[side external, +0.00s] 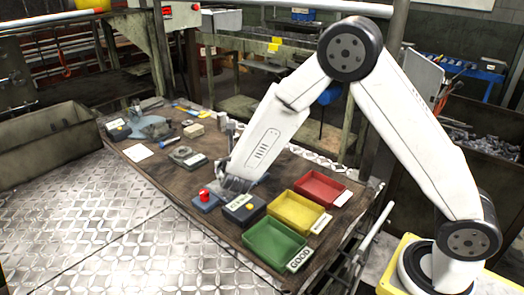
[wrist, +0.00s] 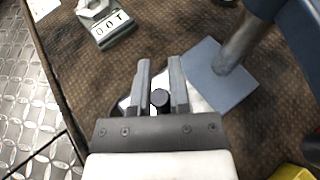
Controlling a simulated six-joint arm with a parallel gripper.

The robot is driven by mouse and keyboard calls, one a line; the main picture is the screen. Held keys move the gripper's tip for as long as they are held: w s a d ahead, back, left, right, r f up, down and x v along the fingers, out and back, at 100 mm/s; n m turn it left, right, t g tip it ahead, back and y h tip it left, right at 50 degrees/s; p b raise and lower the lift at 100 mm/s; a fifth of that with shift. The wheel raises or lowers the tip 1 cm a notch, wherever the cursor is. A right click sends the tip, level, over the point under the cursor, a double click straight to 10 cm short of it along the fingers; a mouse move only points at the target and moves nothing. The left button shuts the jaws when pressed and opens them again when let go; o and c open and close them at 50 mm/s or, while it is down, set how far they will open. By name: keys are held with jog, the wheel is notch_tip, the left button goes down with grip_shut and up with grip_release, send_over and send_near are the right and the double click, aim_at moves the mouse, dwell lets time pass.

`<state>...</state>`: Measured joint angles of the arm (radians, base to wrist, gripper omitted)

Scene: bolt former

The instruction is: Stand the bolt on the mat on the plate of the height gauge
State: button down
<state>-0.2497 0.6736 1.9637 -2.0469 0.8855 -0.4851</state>
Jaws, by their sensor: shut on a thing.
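My gripper (wrist: 161,80) is shut on the bolt (wrist: 159,98), whose dark round head shows between the two fingers in the wrist view. The shank is hidden below the head. A blue-grey square plate (wrist: 232,92) with a thick grey post (wrist: 235,48), seemingly the height gauge, lies just right of the fingers. A pale surface (wrist: 200,101) shows under and beside the fingers; I cannot tell whether it is the mat or part of the gauge. In the side view my gripper (side external: 236,184) is low over the table, and the bolt cannot be made out.
A red-button box (side external: 204,197) and a dark display box (side external: 241,208) stand close to my gripper. Green (side external: 272,262), yellow (side external: 297,229) and red (side external: 321,202) bins line the near right edge.

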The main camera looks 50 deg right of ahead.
jog(key=shift+f, duration=0.15)
jog(key=c, duration=0.6)
grip_release()
jog(key=shift+r, duration=0.2)
jog(key=shift+s+a, duration=0.15)
jog(key=v, duration=1.1)
jog(key=shift+s+a+r, duration=0.15)
jog(key=shift+s, duration=0.1)
